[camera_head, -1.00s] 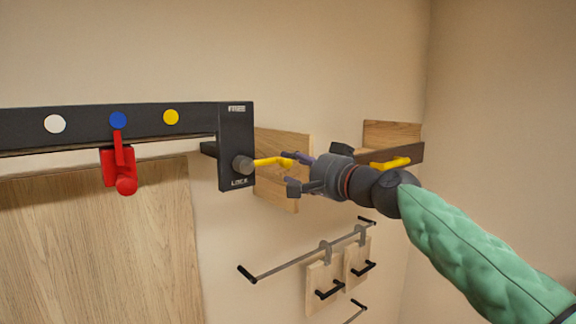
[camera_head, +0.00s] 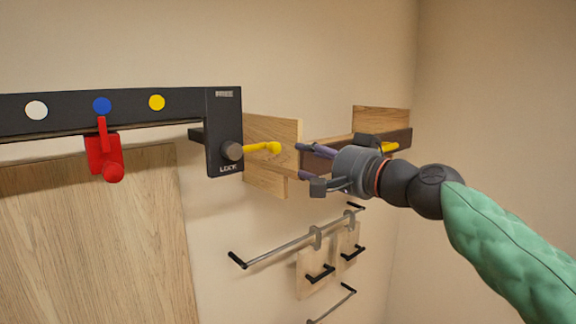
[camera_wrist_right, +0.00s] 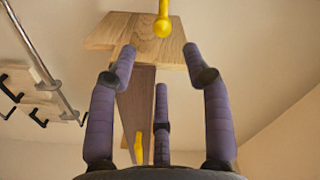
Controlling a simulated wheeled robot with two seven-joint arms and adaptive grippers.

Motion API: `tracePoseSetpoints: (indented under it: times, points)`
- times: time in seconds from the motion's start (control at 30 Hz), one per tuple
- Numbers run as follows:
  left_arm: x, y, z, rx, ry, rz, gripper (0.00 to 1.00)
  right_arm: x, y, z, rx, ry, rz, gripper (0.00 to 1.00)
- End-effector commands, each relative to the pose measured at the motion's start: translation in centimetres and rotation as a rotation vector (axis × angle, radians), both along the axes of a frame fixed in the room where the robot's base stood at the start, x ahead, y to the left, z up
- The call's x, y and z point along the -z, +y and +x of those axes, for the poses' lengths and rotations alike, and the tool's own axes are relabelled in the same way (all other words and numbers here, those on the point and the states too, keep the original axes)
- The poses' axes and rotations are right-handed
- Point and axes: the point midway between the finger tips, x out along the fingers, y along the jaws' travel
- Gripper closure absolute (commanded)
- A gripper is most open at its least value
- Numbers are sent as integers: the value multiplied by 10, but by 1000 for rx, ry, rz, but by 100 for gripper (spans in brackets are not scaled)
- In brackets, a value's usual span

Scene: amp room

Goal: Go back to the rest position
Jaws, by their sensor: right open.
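My right gripper (camera_head: 308,163) is open and empty, its purple-grey fingers spread just right of the yellow handle (camera_head: 262,148) on the dark lock frame. A gap shows between the fingertips and the handle's rounded end. In the right wrist view, the open fingers (camera_wrist_right: 160,80) show with nothing between them, and the yellow handle (camera_wrist_right: 162,22) is beyond them at the top. My right arm, in a green sleeve, comes in from the right. My left gripper is not in view.
A red latch (camera_head: 104,155) hangs below the blue dot on the black bar (camera_head: 60,112). A wooden shelf (camera_head: 382,121) with another yellow piece (camera_head: 390,147) is behind my right gripper. Metal rails (camera_head: 290,250) with hanging wooden plates (camera_head: 316,270) are below.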

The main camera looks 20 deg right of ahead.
Motion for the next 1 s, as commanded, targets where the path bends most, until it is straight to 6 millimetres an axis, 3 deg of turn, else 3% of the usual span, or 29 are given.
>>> tracePoseSetpoints:
  times: [0.17, 0.27, 0.33, 0.5, 0.7, 1.0]
  points:
    - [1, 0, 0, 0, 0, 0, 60, 5, 1, 3, 0, 7, -2, 50]
    - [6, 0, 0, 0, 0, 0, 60, 30, 3, 17, 4, 39, -10, 50]
    - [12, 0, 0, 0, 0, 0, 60, 60, 6, 33, 11, 80, -24, 50]
    - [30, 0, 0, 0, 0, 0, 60, 161, 15, 77, 29, 203, -69, 50]
    - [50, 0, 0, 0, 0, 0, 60, 287, 26, 112, 39, 350, -133, 50]
    - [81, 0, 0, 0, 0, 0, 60, 483, 45, 126, 23, 561, -238, 50]
